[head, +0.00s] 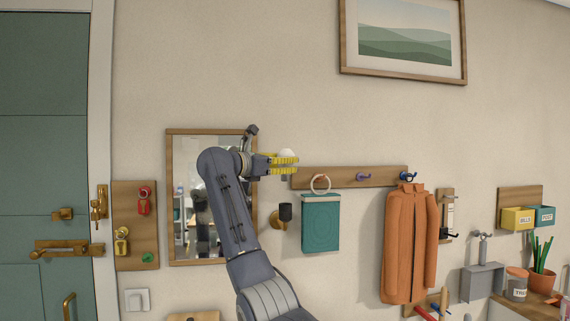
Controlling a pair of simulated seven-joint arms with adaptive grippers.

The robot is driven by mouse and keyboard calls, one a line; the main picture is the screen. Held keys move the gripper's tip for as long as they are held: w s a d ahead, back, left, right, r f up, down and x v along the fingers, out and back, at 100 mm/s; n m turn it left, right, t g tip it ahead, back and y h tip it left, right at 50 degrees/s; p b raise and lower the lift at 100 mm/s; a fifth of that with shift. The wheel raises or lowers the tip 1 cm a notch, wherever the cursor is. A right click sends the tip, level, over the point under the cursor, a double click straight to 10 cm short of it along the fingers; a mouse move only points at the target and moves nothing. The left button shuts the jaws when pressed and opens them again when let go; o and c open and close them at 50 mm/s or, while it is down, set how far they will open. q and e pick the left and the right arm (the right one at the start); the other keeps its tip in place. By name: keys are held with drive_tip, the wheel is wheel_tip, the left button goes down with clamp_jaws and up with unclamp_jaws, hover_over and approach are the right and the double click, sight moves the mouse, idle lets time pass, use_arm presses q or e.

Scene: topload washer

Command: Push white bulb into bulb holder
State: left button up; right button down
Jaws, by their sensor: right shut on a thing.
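The white bulb (287,155) shows between the yellow fingers of my right gripper (284,165). The gripper is shut on it, and the fingers cover part of the bulb. The bulb holder (285,212) is a dark cup on a brass wall bracket. It sits below the gripper, to the right of the mirror. The bulb is above the holder and apart from it in the picture. How far each is from the wall is hard to tell. My left gripper is not in view.
A wooden hook rail (335,178) runs right of the gripper. A teal cloth bag (320,223) hangs close beside the holder, and an orange jacket (405,245) hangs further right. A framed mirror (182,252) is behind my arm. The wall above is clear up to the picture (405,75).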

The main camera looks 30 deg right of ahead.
drive_tip(key=shift+f, duration=2.85)
drive_tip(key=shift+f, duration=1.5)
drive_tip(key=c, duration=0.7)
unclamp_jaws()
drive_tip(key=shift+c, duration=0.2)
drive_tip(key=shift+a, duration=0.15)
drive_tip(key=s+a, duration=0.2)
drive_tip(key=a, duration=0.9)
drive_tip(key=shift+a, duration=0.35)
drive_tip(key=shift+f, duration=0.1)
